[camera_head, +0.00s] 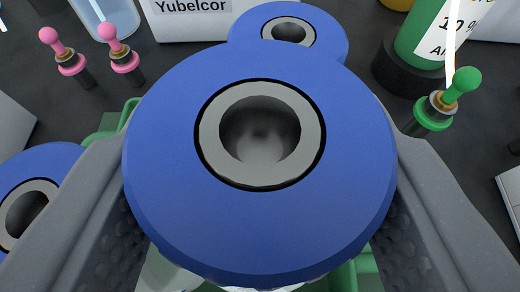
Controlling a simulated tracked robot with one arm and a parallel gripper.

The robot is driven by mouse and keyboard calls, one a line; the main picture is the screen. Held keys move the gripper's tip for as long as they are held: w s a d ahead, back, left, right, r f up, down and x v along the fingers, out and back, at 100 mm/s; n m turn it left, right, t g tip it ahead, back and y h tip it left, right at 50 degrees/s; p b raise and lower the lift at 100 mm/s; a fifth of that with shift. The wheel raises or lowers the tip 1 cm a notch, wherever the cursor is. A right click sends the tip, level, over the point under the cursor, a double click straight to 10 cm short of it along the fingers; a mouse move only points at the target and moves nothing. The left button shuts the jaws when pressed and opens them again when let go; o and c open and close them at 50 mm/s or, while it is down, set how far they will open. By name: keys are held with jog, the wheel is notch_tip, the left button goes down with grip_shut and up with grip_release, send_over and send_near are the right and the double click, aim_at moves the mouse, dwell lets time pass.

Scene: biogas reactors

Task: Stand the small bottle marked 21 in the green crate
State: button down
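A bottle with a large blue cap (260,215) and a grey ring around a central hole fills the middle, seen from above. My gripper (260,145) has one grey finger on each side of it, and both fingers meet the cap's sides, so it looks shut on this bottle. The cap hides most of the bottle's body, and no number shows, so I cannot tell whether it is 21. Parts of the green crate (112,118) show behind the left finger and below the cap. Whether the bottle rests in the crate or hangs above it is hidden.
Another blue-capped bottle (325,33) stands just behind, and one (52,160) is at the left. Pink-knobbed fittings (70,62) are upper left, a green-knobbed one (432,112) right. A green labelled bottle (420,35) stands upper right, a white "Yubelcor" box (190,28) at the back.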

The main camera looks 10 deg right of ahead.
jog(key=shift+f, duration=0.6)
jog(key=c, duration=0.7)
grip_release()
jog(key=shift+r, duration=0.6)
jog(key=shift+s+r, duration=0.2)
jog(key=shift+r, duration=0.05)
jog(key=b+v, duration=0.1)
jog(key=v, duration=1)
jog(key=shift+s+a, duration=0.1)
jog(key=shift+s, duration=0.2)
